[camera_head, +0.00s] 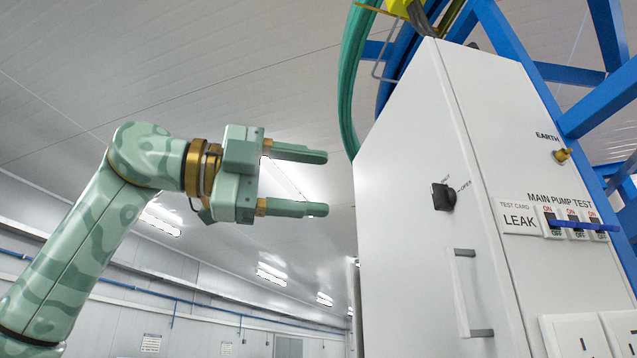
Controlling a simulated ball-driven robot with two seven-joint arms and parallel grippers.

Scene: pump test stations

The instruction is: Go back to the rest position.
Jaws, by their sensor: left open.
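My left gripper (308,182) is at the middle left, on a green patterned arm that comes in from the lower left. Its two fingers point right and stand apart, with nothing between them. The fingertips are to the left of a tall white cabinet (410,190) in the picture and look clear of it. My right gripper is not in view.
The cabinet has a black knob (443,196), a grey handle (470,293), switches (575,224) and a "LEAK" card (519,217). A blue frame (598,95) and green hose (352,75) stand behind it. Free air lies left of the cabinet, around my arm.

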